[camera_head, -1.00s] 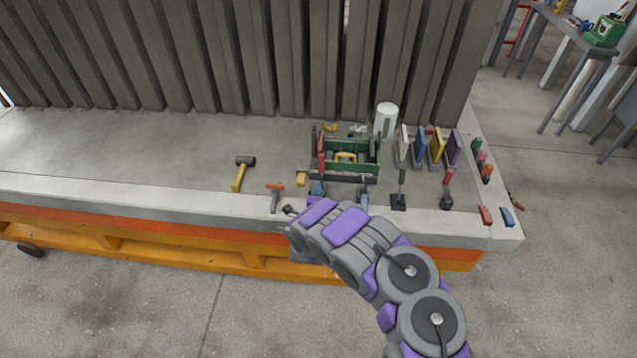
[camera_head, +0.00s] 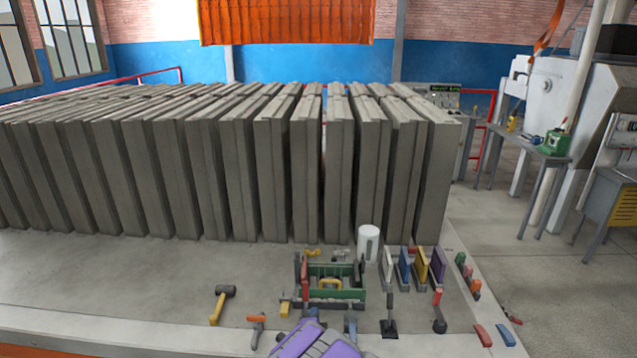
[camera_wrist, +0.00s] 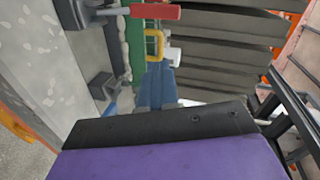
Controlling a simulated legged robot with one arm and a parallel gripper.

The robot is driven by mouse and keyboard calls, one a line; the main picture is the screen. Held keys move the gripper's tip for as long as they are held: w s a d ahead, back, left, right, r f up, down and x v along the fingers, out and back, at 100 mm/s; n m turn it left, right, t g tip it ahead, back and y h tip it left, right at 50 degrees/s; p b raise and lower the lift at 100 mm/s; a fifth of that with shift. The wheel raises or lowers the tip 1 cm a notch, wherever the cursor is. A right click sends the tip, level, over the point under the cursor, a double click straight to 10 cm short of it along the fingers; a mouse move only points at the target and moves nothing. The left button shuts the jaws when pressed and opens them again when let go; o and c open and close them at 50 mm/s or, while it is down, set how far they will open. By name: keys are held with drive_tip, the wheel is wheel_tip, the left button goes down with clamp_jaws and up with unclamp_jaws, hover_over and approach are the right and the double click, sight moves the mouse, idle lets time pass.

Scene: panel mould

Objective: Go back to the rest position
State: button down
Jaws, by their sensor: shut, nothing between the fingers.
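My gripper (camera_wrist: 165,127) shows in the wrist view as a black edge over a purple casing, across the lower part of the picture. It is shut, with nothing held.
A green toolbox (camera_head: 333,305) stands on the bench (camera_head: 120,285), with a white cylinder (camera_head: 368,243), upright coloured plates (camera_head: 421,267) and a hammer (camera_head: 220,304) around it. Tall grey panels (camera_head: 272,180) stand behind. Floor is open at right, before a side table (camera_head: 535,155).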

drive_tip(key=d+r+n+g+b, duration=0.1)
drive_tip(key=d+r+n+g, duration=0.1)
drive_tip(key=d+r, duration=0.3)
drive_tip(key=s+d+r+n+g+h+b, duration=0.1)
drive_tip(key=s+d+r+n+g+b, duration=0.35)
drive_tip(key=s+d+r, duration=0.4)
drive_tip(key=s+d+r+n+g+y+b, duration=0.1)
drive_tip(key=s+n+g, duration=0.4)
drive_tip(key=s, duration=1.8)
drive_tip(key=s+d+r+n+g+b, duration=0.1)
drive_tip(key=s+r+n+g+b, duration=0.1)
drive_tip(key=s, duration=2.2)
drive_tip(key=n+g+b, duration=0.1)
drive_tip(key=n+g, duration=0.1)
drive_tip(key=g, duration=0.1)
drive_tip(key=shift+s+d+r+n+y+b, duration=0.25)
drive_tip(key=shift+s+n+y+b, duration=0.1)
drive_tip(key=shift+y+b, duration=0.05)
